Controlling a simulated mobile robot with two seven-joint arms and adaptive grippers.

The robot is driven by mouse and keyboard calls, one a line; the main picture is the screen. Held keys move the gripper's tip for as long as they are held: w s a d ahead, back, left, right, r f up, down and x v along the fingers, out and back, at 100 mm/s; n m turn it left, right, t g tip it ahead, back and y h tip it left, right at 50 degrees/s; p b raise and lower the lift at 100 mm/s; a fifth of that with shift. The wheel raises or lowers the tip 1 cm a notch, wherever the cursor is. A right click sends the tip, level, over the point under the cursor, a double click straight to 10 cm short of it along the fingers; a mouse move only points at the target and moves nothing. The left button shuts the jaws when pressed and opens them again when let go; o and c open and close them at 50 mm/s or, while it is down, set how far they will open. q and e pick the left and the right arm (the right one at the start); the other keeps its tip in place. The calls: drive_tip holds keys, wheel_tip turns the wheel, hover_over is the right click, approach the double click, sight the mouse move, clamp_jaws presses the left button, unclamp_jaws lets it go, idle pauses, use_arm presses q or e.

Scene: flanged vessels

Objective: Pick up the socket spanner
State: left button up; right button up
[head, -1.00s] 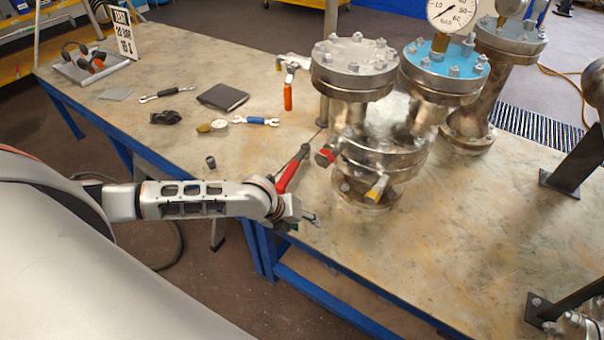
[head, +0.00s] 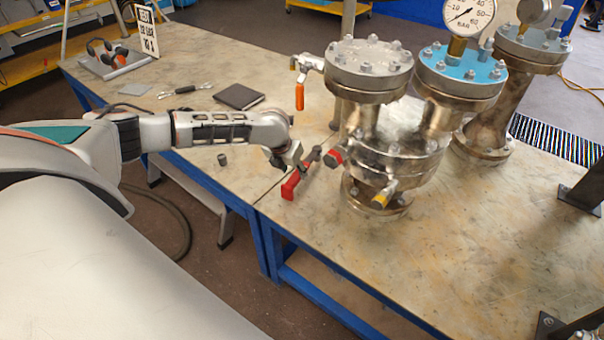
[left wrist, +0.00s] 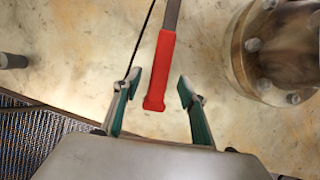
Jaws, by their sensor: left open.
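A red-handled tool with a grey shaft, which looks like the socket spanner (head: 290,186), lies on the bench beside the nearest vessel. Its far end is partly hidden in the head view. My left gripper (head: 297,163) hangs over or beside the tool. In the left wrist view the gripper (left wrist: 159,82) is open, with green-padded fingers apart. The red handle (left wrist: 160,70) shows between the fingertips, with its shaft running up out of the picture. I cannot tell how high the fingers are above it. My right gripper is not in view.
The flanged vessel (head: 368,70) stands close right of the tool, with red and yellow-tipped fittings low down. A small dark cylinder (head: 222,160) stands to the left. A notebook (head: 239,96), a black-gripped wrench (head: 185,90) and an orange-handled valve (head: 299,95) are further back.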

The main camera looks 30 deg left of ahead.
use_arm(q)
drive_tip(key=shift+w+a+f, duration=0.1)
drive_tip(key=shift+w, duration=1.4)
drive_tip(key=b+x, duration=0.2)
drive_tip(key=x, duration=0.2)
drive_tip(key=shift+f, duration=0.3)
drive_tip(key=shift+w+f, duration=0.1)
drive_tip(key=shift+f, duration=0.05)
drive_tip(key=shift+a, duration=0.1)
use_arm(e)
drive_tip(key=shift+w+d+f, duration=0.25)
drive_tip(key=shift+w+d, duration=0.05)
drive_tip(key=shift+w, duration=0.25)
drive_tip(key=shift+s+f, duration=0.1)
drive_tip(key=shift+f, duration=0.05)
use_arm(q)
drive_tip(key=shift+f, duration=0.15)
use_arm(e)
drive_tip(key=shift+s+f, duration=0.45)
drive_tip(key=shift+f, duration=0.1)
